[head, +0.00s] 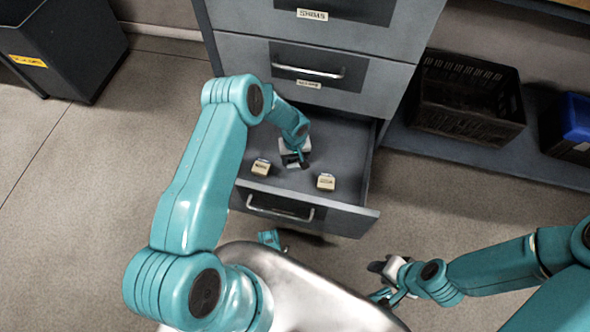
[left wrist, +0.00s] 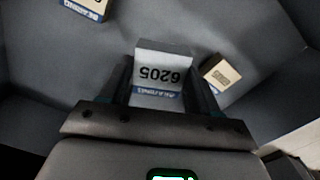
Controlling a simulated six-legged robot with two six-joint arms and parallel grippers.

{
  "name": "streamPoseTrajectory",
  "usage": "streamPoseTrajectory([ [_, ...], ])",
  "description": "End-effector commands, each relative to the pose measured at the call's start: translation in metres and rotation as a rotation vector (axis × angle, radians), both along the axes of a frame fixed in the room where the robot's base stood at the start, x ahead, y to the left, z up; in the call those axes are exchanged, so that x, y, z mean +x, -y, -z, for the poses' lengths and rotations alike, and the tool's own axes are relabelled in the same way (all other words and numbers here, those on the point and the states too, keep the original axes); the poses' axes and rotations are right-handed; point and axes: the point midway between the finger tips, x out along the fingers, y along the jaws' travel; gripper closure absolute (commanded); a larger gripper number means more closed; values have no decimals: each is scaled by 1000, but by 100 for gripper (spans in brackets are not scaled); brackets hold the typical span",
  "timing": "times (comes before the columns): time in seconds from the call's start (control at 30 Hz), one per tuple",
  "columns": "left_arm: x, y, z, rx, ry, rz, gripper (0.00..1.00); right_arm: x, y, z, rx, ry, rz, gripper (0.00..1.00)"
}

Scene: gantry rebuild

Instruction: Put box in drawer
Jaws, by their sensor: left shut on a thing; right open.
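The bottom drawer (head: 352,222) of the grey cabinet is pulled open. My left gripper (head: 300,158) reaches down into the drawer area. In the left wrist view it is shut on a white and blue box marked 6205 (left wrist: 163,72), held between both fingers. In the head view the held box is mostly hidden by the gripper; I cannot tell whether it touches the drawer floor. My right gripper (head: 388,282) is open and empty, outside the drawer at the lower right.
Two other small boxes lie in the drawer, one to the left (head: 261,168) and one to the right (head: 326,182) of my left gripper. The drawers above are shut. A black crate (head: 468,98) and a blue bin (head: 570,125) stand at right, a dark bin (head: 62,45) at upper left.

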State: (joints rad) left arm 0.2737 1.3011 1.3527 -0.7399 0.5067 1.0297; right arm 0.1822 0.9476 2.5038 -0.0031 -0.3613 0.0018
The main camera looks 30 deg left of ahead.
Motion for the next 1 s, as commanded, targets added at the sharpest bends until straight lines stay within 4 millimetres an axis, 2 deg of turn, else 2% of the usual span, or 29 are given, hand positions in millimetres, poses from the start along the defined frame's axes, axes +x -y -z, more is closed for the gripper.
streamPoseTrajectory([
  [0.03,0,0,14,0,0,0,73,1,1,7,0,2,4,57],
  [0.27,0,0,32,1,1,0,73,3,2,11,-2,5,10,57],
  [0.5,0,0,69,1,1,0,73,6,5,25,-4,10,22,57],
  [0.73,0,0,68,1,2,1,73,6,5,23,-4,10,22,57],
  [0.9,0,0,74,1,1,1,73,7,6,29,-5,12,25,57],
  [0.93,0,0,72,1,1,1,29,6,6,27,-4,11,24,57],
  [1.0,0,0,72,1,1,1,13,6,6,27,-4,11,24,57],
])
